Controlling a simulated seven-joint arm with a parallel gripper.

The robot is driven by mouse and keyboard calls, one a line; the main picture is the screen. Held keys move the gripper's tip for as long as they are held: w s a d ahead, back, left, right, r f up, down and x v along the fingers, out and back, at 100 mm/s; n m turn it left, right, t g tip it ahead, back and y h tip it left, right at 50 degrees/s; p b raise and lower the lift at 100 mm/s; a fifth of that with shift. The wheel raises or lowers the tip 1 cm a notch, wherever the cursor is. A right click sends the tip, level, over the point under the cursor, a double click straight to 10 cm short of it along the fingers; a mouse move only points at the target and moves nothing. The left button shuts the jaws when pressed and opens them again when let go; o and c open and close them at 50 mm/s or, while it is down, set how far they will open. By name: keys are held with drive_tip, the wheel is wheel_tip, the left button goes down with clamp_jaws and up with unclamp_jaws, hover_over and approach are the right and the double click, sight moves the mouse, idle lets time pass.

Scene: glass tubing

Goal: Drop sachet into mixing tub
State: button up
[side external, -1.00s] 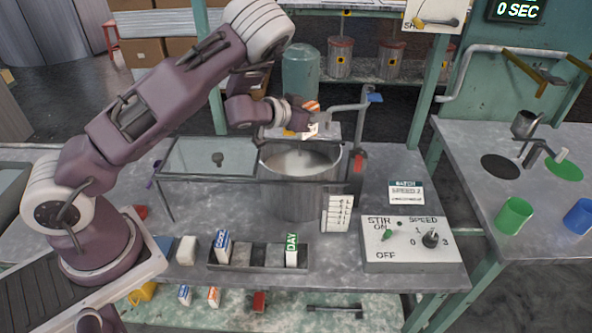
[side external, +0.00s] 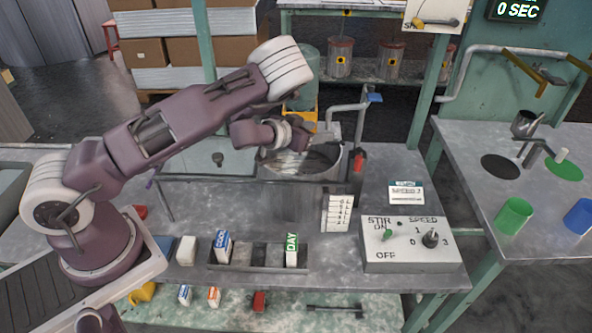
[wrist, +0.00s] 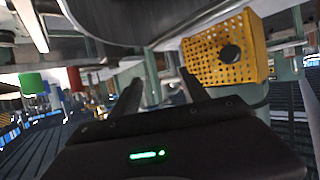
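The mixing tub (side external: 300,165) is a wide grey metal vessel in the middle of the bench in the side view. Its mouth faces up, and its inside looks grey and partly dark. I cannot make out a sachet inside the tub; my arm and the rim hide part of the mouth.
A yellow perforated box (wrist: 225,50) is close by, right of the fingers. A bent pipe (side external: 345,108) rises by the tub. A rack (side external: 258,256) with cartons and a switch box (side external: 410,245) stand in front. A glass-topped stand (side external: 190,160) is to the left.

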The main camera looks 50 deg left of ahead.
drive_tip(key=v, duration=0.7)
drive_tip(key=shift+r, duration=0.1)
drive_tip(key=s+r+n+g+y, duration=0.2)
drive_tip(key=s+r+n+g, duration=0.35)
drive_tip(key=r, duration=0.85)
drive_tip(key=s+d+r+m, duration=0.1)
drive_tip(key=s+d+r, duration=0.1)
drive_tip(key=s, duration=0.7)
drive_tip(key=s+d+r+m+g+h, duration=0.1)
drive_tip(key=s+d, duration=0.3)
drive_tip(key=s, duration=0.5)
drive_tip(key=s+d+r+m+g+h, duration=0.1)
drive_tip(key=s+d+r+m, duration=0.2)
drive_tip(key=s, duration=0.6)
drive_tip(key=shift+s+d, duration=0.4)
drive_tip(key=shift+d, duration=0.1)
